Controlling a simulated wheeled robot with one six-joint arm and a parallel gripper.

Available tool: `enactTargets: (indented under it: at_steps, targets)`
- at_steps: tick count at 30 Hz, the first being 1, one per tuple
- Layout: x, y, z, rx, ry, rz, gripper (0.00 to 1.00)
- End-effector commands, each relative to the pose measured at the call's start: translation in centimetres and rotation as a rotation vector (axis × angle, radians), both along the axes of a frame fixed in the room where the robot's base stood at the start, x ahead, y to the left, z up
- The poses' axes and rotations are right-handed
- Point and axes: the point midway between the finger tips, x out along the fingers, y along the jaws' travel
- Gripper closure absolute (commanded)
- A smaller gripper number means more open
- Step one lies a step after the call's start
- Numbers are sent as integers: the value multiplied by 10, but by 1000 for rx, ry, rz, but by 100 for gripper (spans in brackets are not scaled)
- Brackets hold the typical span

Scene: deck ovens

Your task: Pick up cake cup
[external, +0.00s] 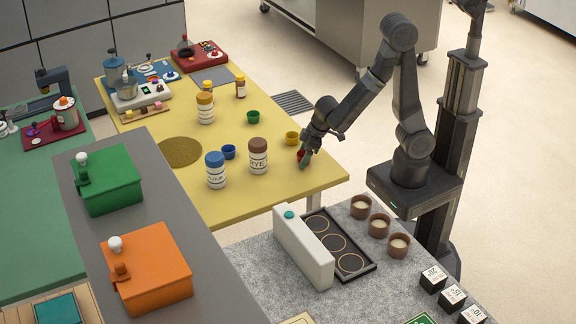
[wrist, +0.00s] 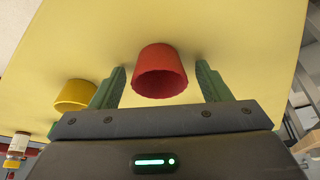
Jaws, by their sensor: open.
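A red cup (wrist: 160,78) stands on the yellow table. In the wrist view it sits between my open gripper's two green fingers (wrist: 160,84), with a gap on each side. In the external view my gripper (external: 305,158) is low over the table's right end and mostly hides the red cup (external: 300,155). A yellow cup (external: 292,138), a blue cup (external: 229,152) and a green cup (external: 253,117) stand on the same table. Several brown cups with pale filling (external: 379,225) stand on the grey speckled counter.
A brown-lidded jar (external: 258,156) and a blue-lidded jar (external: 215,170) stand left of my gripper. A black tray with ringed places (external: 350,263) and a white block (external: 303,246) are on the counter. The table's right corner (external: 335,180) is clear.

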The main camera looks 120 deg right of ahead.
Motion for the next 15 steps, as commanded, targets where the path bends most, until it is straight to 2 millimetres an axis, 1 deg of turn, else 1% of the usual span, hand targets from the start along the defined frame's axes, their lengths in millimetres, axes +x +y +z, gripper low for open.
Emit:
enactTargets:
  at_steps: [5,6,11,12,13,15]
  targets:
    - [0,0,0,0,0,-1,30]
    - [0,0,0,0,0,-1,32]
    - [0,0,0,0,-1,-1,63]
    - [0,0,0,0,-1,-1,71]
    - [0,0,0,0,-1,-1,75]
    - [0,0,0,0,-1,-1,75]
